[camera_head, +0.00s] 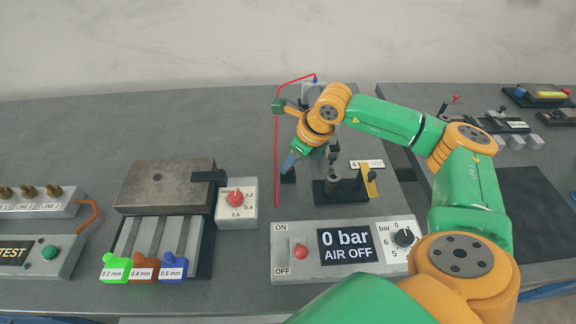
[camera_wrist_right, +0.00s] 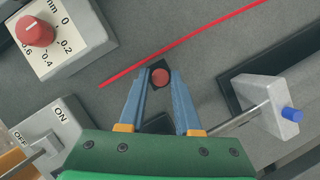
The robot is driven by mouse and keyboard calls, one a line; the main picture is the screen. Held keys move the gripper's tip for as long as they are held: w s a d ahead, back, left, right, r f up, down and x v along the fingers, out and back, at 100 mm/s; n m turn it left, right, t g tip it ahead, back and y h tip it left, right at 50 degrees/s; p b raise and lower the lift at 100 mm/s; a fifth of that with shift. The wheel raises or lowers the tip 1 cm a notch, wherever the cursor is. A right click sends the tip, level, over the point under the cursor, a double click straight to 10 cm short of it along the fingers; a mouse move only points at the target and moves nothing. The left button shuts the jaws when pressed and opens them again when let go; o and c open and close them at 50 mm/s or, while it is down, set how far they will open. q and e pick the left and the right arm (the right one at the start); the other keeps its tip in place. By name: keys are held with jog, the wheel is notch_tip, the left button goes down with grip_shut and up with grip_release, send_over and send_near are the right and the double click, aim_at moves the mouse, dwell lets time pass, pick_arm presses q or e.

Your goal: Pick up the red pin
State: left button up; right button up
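The red pin shows as a round red top (camera_wrist_right: 160,77) in the right wrist view, set in a small dark block. My right gripper (camera_wrist_right: 161,80) has its two blue fingers apart, one on each side of the pin. I cannot tell whether they touch it. In the head view my right gripper (camera_head: 288,163) points down at the small dark block (camera_head: 288,178), and the pin itself is hidden there. My left gripper is not in view.
A thin red line (camera_head: 277,150) runs just left of the gripper. A dark stand with a grey cylinder (camera_head: 333,184) is close on the right. The air panel (camera_head: 284,265) is in front, and a red-knob dial box (camera_head: 236,212) is front left. Bare table lies behind left.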

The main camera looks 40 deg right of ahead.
grip_shut()
jog(key=shift+r, duration=0.3)
notch_tip(320, 180, up, 3)
jog(key=shift+f, duration=0.15)
jog(key=s+a+r+b, duration=0.2)
jog(key=s+a+r, duration=0.7)
jog(key=s, duration=0.1)
jog(key=shift+s+r+b, duration=0.25)
jog(key=shift+r+b, duration=0.1)
jog(key=shift+b, duration=0.05)
jog(key=shift+a, duration=0.1)
